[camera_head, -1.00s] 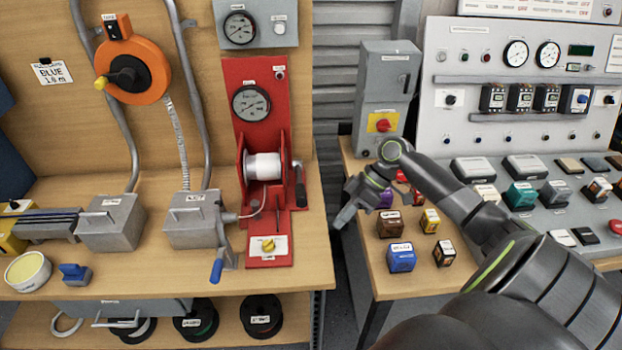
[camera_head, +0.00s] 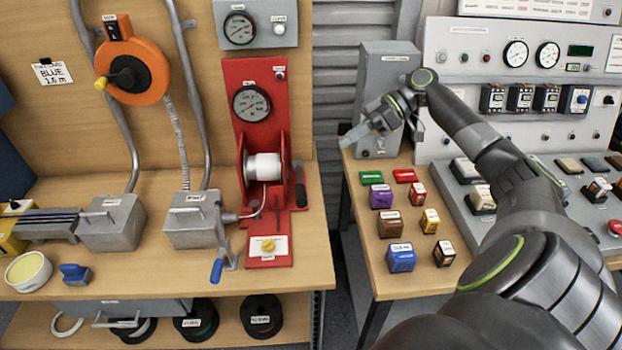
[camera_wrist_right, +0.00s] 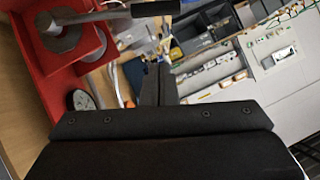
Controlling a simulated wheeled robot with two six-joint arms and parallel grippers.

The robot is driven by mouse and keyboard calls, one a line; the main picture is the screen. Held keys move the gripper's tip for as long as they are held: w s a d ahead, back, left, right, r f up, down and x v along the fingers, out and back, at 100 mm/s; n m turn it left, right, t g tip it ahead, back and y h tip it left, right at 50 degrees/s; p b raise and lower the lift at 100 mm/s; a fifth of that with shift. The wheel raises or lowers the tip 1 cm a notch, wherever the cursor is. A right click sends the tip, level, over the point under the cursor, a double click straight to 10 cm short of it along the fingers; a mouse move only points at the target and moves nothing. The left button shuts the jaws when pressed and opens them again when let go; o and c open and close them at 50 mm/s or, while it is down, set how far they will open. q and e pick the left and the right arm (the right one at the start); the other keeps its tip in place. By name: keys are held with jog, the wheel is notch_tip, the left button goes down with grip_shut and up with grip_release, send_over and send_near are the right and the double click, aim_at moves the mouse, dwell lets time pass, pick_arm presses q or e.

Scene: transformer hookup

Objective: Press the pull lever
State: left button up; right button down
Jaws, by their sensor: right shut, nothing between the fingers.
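A lever with a blue handle (camera_head: 217,270) hangs down from the front of a grey box (camera_head: 192,220) on the left bench. I cannot read which part is labelled as the pull lever. A red winch stand (camera_head: 240,125) with a white spool (camera_head: 264,166) stands to its right, with a dark-handled crank on its right side. My right gripper (camera_head: 346,141) is shut and empty, raised to the right of the winch and apart from it. In the right wrist view, its fingers (camera_wrist_right: 159,84) are together, and the winch's black crank grip (camera_wrist_right: 155,8) shows beyond. My left gripper is out of view.
A grey cabinet (camera_head: 385,65) stands behind my right gripper, partly hidden by my arm. Several coloured blocks, including a blue one (camera_head: 401,257), sit on the right bench. A gap separates the two benches. An orange reel (camera_head: 138,72) hangs on the wooden wall.

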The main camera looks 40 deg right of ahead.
aim_at(299, 181)
jog(key=s+d+f+p+x, duration=0.1)
jog(key=p+x, duration=0.4)
jog(key=x, duration=0.7)
jog(key=shift+s+a+f+p, duration=0.15)
jog(key=shift+a+f+p, duration=0.2)
jog(key=shift+f, duration=0.4)
jog(key=shift+d+f, duration=0.1)
jog(key=shift+f, duration=0.05)
